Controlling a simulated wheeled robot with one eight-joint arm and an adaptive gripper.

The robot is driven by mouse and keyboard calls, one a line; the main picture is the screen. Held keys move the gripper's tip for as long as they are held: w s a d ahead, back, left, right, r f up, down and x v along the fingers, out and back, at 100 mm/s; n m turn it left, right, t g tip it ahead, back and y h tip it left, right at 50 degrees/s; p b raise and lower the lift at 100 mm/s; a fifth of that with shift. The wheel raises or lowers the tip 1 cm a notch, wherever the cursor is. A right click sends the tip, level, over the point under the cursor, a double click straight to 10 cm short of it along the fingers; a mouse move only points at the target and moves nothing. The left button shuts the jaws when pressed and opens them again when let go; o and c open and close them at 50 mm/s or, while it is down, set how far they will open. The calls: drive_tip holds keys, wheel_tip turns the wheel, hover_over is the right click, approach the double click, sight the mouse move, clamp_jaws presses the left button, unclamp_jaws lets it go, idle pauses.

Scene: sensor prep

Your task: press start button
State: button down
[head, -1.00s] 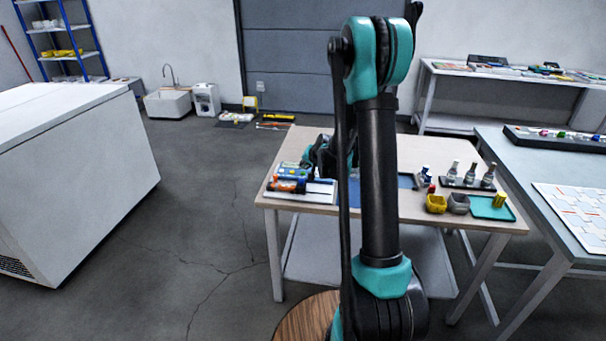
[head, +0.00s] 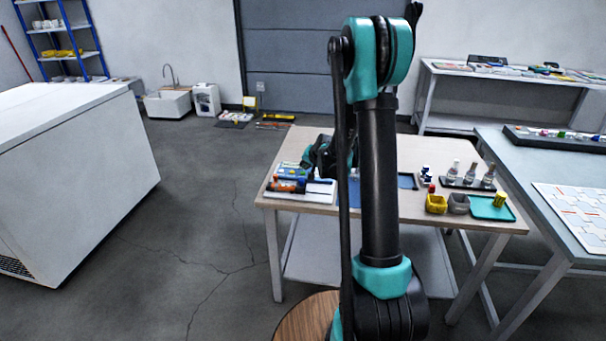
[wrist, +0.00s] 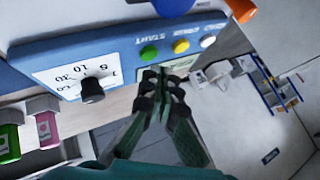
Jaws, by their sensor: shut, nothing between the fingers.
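The blue control panel (wrist: 60,50) fills the upper left of the wrist view. It has a green button (wrist: 149,52) by the label START, then a yellow button (wrist: 181,46) and a white button (wrist: 208,41). A black knob (wrist: 92,90) stands on a white dial to the left. My gripper (wrist: 155,76) is shut and empty, its tips close below the green button in the picture. I cannot tell whether they touch the panel. In the head view my gripper (head: 318,158) is over the left of the table, partly hidden by my arm, beside the blue device (head: 290,170).
The wooden table (head: 400,222) also holds small vials (head: 471,172), a yellow bin (head: 436,204), a grey bin (head: 458,204) and a teal tray (head: 485,212) at right. An orange object (wrist: 241,9) is near the panel's end. A white chest (head: 70,170) stands left.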

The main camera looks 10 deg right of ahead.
sight(304, 173)
drive_tip(key=shift+f, duration=0.1)
drive_tip(key=shift+f, duration=0.35)
drive_tip(key=shift+f, duration=0.35)
idle(0.6)
drive_tip(key=shift+r, duration=0.8)
drive_tip(key=shift+r, duration=2.5)
